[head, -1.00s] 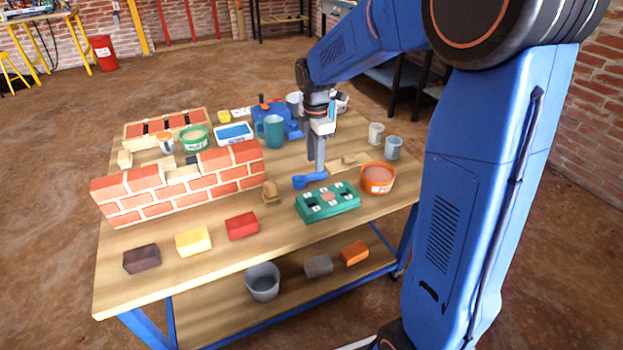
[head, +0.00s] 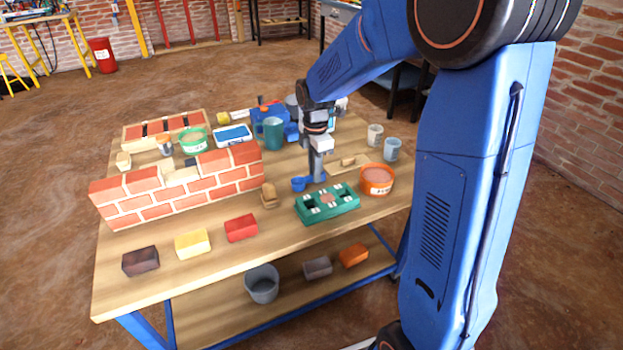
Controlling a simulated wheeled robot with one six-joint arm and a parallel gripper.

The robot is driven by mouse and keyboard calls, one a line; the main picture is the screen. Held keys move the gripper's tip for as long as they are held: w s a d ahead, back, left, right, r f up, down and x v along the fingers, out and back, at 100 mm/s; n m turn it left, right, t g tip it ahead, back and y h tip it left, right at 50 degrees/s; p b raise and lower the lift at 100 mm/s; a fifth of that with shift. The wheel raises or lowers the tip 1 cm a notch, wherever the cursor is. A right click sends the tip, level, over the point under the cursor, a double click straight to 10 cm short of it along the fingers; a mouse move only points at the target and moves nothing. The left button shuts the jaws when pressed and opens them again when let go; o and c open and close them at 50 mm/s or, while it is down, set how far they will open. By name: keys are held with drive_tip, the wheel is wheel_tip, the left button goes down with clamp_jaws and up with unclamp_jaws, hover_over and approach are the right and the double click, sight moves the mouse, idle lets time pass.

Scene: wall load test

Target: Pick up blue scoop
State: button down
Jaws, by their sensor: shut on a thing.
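The blue scoop (head: 299,184) is at the middle of the wooden table (head: 235,262), just behind the green tray-like block (head: 328,204). Its bowl points left and its handle runs right to my gripper. My gripper (head: 317,178) points straight down and is shut on the scoop's handle. The fingertips are small here and partly merge with the handle. I cannot tell whether the scoop touches the tabletop.
An orange tub (head: 377,181) stands right of the gripper, with two cups (head: 392,149) behind it. A small brick wall (head: 185,185) fills the table's left. Loose bricks (head: 241,228) lie in front.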

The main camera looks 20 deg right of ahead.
wheel_tip(320, 180, up, 10)
idle(0.6)
idle(1.0)
